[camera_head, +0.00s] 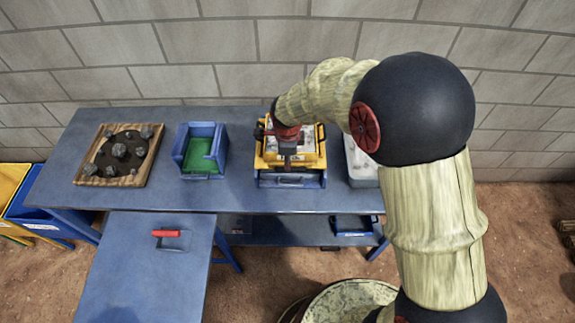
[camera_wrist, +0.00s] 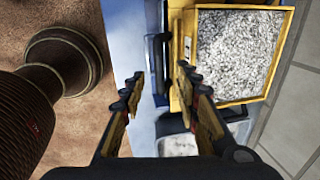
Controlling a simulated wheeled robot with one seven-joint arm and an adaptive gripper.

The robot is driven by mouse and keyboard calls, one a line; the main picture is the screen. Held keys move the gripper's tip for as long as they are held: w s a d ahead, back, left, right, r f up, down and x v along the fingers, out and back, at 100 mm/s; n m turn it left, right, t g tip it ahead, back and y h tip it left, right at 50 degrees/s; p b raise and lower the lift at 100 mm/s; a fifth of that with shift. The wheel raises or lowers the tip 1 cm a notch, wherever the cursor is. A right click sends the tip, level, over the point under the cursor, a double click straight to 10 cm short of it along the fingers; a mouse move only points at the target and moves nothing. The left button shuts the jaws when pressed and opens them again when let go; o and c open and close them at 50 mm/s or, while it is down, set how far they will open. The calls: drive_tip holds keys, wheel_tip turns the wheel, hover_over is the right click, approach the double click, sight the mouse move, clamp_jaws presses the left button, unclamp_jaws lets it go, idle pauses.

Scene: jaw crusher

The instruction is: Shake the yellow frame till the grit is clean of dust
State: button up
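The yellow frame (camera_head: 309,160) sits over a blue tray (camera_head: 291,181) on the bench; its front is partly hidden by my arm. In the wrist view the yellow frame (camera_wrist: 183,22) is at the upper right, with pale grey speckled grit (camera_wrist: 237,50) filling it. My gripper (camera_head: 287,150) is above the front of the frame. In the wrist view my gripper (camera_wrist: 158,82) has its two fingers well apart, with nothing clamped between them. The right finger overlaps the frame's edge in the picture; I cannot tell whether it touches.
A wooden tray (camera_head: 84,177) with dark rocks and a blue bin with green inside (camera_head: 200,158) stand left on the blue bench (camera_head: 250,200). A whitish container (camera_head: 360,163) stands right, partly hidden by my arm. A blue surface with a red handle (camera_head: 165,233) is in front.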

drive_tip(key=f, duration=0.3)
drive_tip(key=w+f, duration=0.1)
drive_tip(key=f, duration=0.3)
drive_tip(key=shift+w, duration=0.15)
drive_tip(key=shift+c, duration=0.5)
clamp_jaws()
